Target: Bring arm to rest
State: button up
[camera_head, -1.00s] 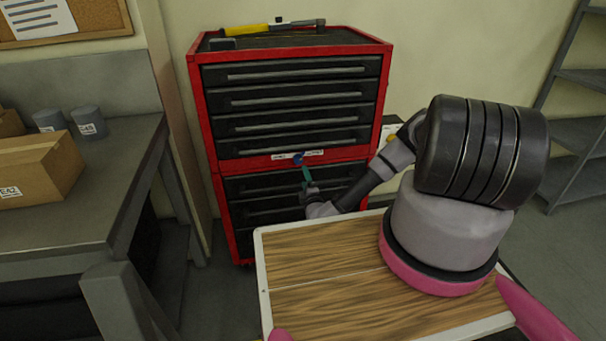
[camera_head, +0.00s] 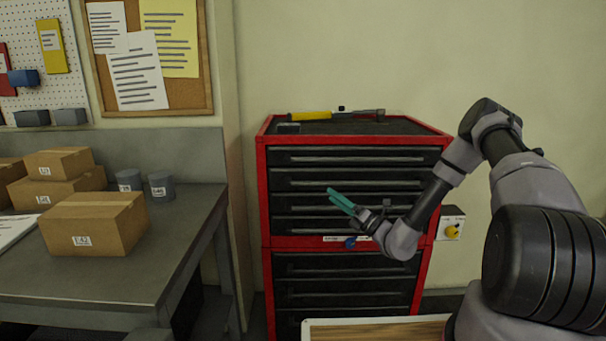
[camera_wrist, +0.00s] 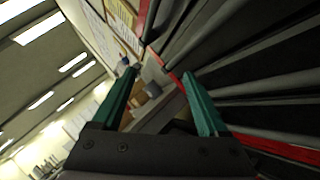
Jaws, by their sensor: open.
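My gripper (camera_head: 341,202) is raised in front of the red and black tool cabinet (camera_head: 264,200), with its teal fingers pointing up and left. In the wrist view the two teal fingers (camera_wrist: 160,100) stand apart with nothing between them. My arm comes in from the right of the head view and bends down to the gripper. The cabinet drawers look shut. In the wrist view the cabinet fills the right side at a tilt.
A grey workbench (camera_head: 110,280) at left carries several cardboard boxes (camera_head: 95,224) and two grey cylinders (camera_head: 161,186). A yellow-handled tool (camera_head: 312,115) lies on the cabinet top. A yellow-knobbed wall box (camera_head: 451,225) is right of the cabinet. A wooden-topped surface (camera_head: 375,330) shows at the bottom.

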jog(key=s+a+r+n+g+h, duration=0.3)
jog(key=s+r+n+g+h, duration=0.1)
jog(key=s+r+n+g, duration=1.5)
jog(key=s+d+r+n+t+h, duration=1.1)
jog(key=s+d+r+n+t, duration=0.1)
jog(key=d, duration=0.4)
jog(key=shift+d+r, duration=0.35)
jog(key=shift+r, duration=0.4)
